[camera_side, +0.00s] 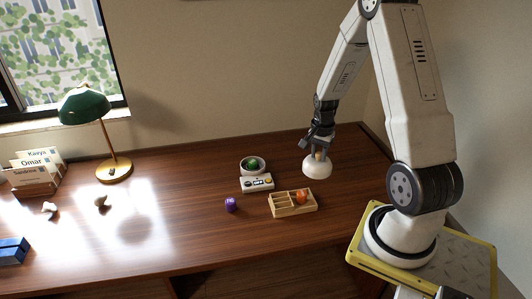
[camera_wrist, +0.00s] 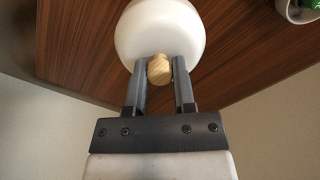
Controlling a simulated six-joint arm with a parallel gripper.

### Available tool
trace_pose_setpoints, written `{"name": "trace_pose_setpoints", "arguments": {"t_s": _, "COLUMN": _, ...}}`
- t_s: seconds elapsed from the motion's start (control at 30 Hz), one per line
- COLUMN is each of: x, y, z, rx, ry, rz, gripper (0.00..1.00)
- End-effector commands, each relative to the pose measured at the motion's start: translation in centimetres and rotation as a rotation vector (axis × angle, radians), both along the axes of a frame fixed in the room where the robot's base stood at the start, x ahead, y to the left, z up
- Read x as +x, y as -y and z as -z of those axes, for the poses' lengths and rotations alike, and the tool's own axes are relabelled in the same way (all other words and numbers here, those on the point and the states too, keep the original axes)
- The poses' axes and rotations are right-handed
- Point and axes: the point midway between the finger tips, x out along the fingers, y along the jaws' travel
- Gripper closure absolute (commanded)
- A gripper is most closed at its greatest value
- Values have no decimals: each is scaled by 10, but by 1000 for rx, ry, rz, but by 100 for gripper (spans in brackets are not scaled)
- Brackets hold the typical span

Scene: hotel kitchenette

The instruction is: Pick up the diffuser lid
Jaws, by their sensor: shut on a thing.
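The diffuser lid (camera_side: 317,168) is a white rounded dome with a small wooden knob, near the back right of the wooden desk in the side view. In the wrist view the white lid (camera_wrist: 160,35) fills the top middle, its knob (camera_wrist: 160,69) pointing toward my gripper. My gripper (camera_side: 320,152) comes down from above, its two dark fingers on either side of the knob. In the wrist view my gripper (camera_wrist: 160,72) is shut on the knob. The fingers partly hide the knob in the side view. I cannot tell whether the lid's underside touches anything.
Left of the lid stand a white bowl (camera_side: 243,167) with a green ball and a small white device (camera_side: 257,183). In front are a wooden divided tray (camera_side: 275,210) holding an orange item, and a purple object (camera_side: 230,204). A green lamp (camera_side: 85,106) stands farther left.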

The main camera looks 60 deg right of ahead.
Motion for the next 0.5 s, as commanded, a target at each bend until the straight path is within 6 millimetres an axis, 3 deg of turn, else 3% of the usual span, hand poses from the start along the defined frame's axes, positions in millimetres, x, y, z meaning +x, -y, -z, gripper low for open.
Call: {"name": "trace_pose_setpoints", "arguments": {"t_s": 0.5, "x": -13, "y": -9, "z": -7, "rx": 0, "ry": 0, "rz": 0, "gripper": 100}}
